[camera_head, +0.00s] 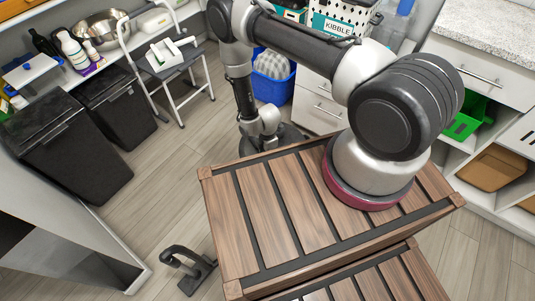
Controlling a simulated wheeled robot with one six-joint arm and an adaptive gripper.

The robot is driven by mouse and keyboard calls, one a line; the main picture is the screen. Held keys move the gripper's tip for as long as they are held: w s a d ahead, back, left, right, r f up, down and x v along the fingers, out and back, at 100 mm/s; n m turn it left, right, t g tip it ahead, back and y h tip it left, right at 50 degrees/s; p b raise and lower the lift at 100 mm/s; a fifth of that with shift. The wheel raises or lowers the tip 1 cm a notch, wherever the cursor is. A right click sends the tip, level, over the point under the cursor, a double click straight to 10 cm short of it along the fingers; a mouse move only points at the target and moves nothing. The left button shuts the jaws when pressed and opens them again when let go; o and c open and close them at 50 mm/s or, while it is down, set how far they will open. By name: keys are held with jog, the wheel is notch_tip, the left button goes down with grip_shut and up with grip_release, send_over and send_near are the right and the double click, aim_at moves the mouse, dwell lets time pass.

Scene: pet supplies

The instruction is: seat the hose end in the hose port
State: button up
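I cannot make out the hose end or the hose port in this view. My arm rises from the slatted wooden top, bends over at the top of the picture and comes down beyond the far edge of that top. My gripper (280,137) is at the low end of the arm, small and dark, partly hidden behind the wooden edge. Its fingers are not clear, so I cannot tell whether it holds anything.
Two dark bins (68,152) stand at the left, beside a grey step stool (172,68). A blue basket (274,84) and white drawers (318,100) are behind my gripper. A black handled object (186,268) is on the floor. The floor between is clear.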

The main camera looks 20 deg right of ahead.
jog(key=o, duration=1.1)
notch_tip(320, 180, up, 12)
jog(key=shift+r, duration=0.1)
